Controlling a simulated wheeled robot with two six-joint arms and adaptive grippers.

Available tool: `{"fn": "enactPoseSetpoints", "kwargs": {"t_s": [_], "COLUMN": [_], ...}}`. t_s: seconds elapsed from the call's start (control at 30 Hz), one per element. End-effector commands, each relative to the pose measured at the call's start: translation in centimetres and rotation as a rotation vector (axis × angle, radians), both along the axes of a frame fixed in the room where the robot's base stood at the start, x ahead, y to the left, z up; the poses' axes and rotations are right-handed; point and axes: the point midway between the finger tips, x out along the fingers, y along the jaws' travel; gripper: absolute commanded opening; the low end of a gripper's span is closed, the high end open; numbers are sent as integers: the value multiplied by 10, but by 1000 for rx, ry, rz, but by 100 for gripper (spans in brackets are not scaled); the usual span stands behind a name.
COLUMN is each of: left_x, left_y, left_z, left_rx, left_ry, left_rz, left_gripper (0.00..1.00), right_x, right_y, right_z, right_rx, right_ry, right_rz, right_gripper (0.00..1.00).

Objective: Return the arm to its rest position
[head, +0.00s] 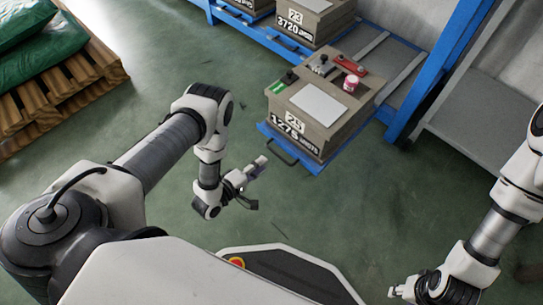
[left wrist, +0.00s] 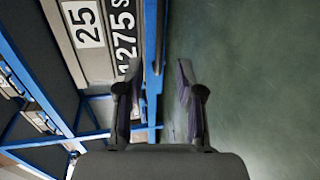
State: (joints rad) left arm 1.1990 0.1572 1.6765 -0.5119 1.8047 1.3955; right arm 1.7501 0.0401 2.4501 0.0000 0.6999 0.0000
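My left gripper (head: 256,183) hangs in the air over the green floor, in front of the box marked 25 / 1275 (head: 319,109). In the left wrist view its two fingers (left wrist: 160,88) stand apart with nothing between them, so it is open and empty. That view also shows the marked side of the box (left wrist: 92,38) at the upper left. My right gripper (head: 404,291) is at the lower right of the head view, low and away from the box. Its fingers are small there, and I cannot tell whether they are open.
The box sits on a blue pull-out tray (head: 287,152) with a handle. On the box lie a pink-red jar (head: 351,83), a red item (head: 349,64) and a pale plate (head: 317,104). A blue rack upright (head: 437,70) stands at right. Pallets (head: 75,85) stand at upper left. The middle floor is free.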

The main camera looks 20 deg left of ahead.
Motion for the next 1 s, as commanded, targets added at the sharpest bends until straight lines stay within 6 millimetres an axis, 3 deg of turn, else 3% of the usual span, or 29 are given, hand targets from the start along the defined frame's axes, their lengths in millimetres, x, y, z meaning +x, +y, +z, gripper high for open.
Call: {"fn": "enactPoseSetpoints", "kwargs": {"t_s": [0.1,0.2,0.73,0.87,1.0], "left_x": [-22,-32,-33,-16,26], "left_y": [9,12,12,10,-4], "left_z": [4,7,8,22,69], "left_rx": [0,1,1,-1,-12], "left_ry": [4,2,-1,-37,-120], "left_rz": [2,1,0,-2,-22], "left_gripper": [37,37,37,37,37], "right_x": [0,0,0,0,0], "right_y": [0,0,0,0,0], "right_z": [0,0,0,1,4], "right_rx": [0,0,0,0,0], "right_ry": [0,0,0,0,0], "right_rz": [0,0,0,0,0], "right_gripper": [40,40,40,40,40]}}
